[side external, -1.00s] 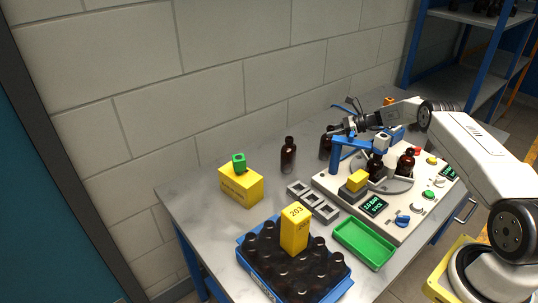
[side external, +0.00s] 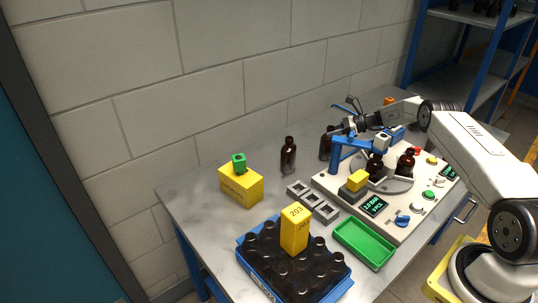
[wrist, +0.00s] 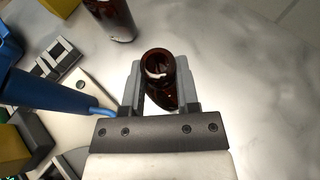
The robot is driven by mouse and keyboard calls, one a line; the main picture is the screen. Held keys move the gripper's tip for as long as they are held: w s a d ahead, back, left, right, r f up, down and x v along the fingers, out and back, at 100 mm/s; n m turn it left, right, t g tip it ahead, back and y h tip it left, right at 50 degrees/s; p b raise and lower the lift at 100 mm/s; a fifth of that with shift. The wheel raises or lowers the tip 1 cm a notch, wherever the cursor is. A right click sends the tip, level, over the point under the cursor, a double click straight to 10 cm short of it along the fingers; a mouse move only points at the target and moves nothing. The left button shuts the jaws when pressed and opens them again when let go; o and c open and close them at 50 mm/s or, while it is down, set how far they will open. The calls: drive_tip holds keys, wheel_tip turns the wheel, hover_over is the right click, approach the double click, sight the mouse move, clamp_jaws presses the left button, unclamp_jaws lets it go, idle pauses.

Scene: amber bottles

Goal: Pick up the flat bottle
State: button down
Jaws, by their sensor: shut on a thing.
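My gripper (side external: 338,130) is at the back of the table, beside the blue arm of the machine. It is shut on a dark amber bottle (side external: 325,148), near its top. In the wrist view this bottle (wrist: 158,66) stands between the two grey fingers (wrist: 156,88), with its open round mouth towards the camera. Its lower body is partly hidden by the gripper, so its flat shape is hard to judge. It looks upright, at or very near the table surface. Another amber bottle (side external: 288,156) stands upright and apart to the left; it also shows in the wrist view (wrist: 113,20).
A white machine (side external: 330,185) with a blue arm (side external: 338,150) and more bottles stands close on the right. A grey slotted holder (side external: 313,201), green tray (side external: 364,243), blue crate of bottles (side external: 338,290) and yellow box (side external: 241,186) stand nearer. The wall is behind.

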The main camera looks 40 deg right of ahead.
drive_tip(key=shift+r, duration=4.9)
drive_tip(key=shift+r, duration=0.1)
